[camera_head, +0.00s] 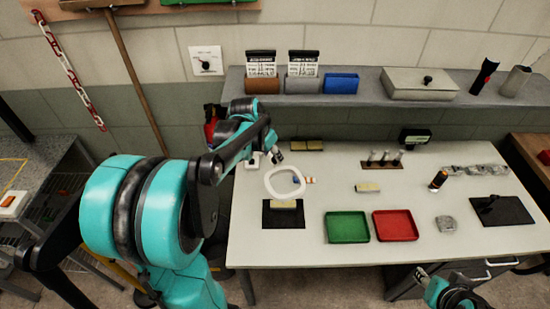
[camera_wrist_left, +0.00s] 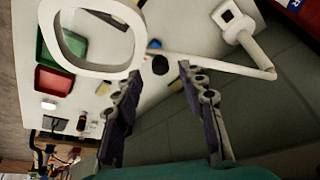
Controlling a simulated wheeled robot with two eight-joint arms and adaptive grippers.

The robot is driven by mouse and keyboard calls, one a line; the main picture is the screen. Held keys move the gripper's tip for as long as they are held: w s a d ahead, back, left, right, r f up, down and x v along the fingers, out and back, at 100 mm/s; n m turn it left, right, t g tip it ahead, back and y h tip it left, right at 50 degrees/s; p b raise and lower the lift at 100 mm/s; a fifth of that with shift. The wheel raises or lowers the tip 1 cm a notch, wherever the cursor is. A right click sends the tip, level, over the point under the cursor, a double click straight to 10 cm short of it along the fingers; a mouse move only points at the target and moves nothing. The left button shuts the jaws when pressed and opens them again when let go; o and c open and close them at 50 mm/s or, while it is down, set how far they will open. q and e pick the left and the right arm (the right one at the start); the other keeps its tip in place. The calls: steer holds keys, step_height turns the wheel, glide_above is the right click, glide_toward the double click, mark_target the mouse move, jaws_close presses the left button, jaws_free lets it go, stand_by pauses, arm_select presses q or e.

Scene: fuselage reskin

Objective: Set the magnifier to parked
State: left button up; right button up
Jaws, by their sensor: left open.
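The magnifier is a white rounded ring (camera_head: 269,184) over the left part of the table, above a black mat. In the left wrist view its ring (camera_wrist_left: 47,35) is at upper left. A thin white arm runs from it to a white elbow and square base (camera_wrist_left: 232,22) at upper right. My left gripper (camera_head: 275,156) is beside the ring, at its far side. In the left wrist view the left gripper (camera_wrist_left: 160,78) is open, its fingers apart, with the magnifier arm passing just beyond the tips. My right gripper (camera_head: 430,280) is at bottom right, in front of the table, its fingers unclear.
A green tray (camera_head: 347,227) and a red tray (camera_head: 398,226) lie near the table's front edge. A block on a black mat (camera_head: 283,217) is below the ring. A shelf (camera_head: 365,108) with bins runs behind.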

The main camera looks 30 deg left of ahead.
arm_select(q)
steer(key=x, duration=0.2)
steer(key=shift+w+f, duration=0.15)
steer(key=shift+f, duration=0.05)
steer(key=shift+f+b, duration=0.2)
steer(key=shift+b, duration=0.1)
steer(key=shift+w, duration=0.1)
jaws_close()
steer(key=shift+w+d, duration=0.3)
steer(key=shift+w, duration=0.1)
steer(key=w+d+n+y, duration=0.1)
steer(key=w+d+n, duration=0.1)
steer(key=w, duration=0.4)
steer(key=w+d+n+y, duration=0.1)
steer(key=w+d+n, duration=0.1)
steer(key=w+n, duration=0.2)
steer(key=shift+w+d, duration=0.35)
steer(key=shift+w, duration=0.9)
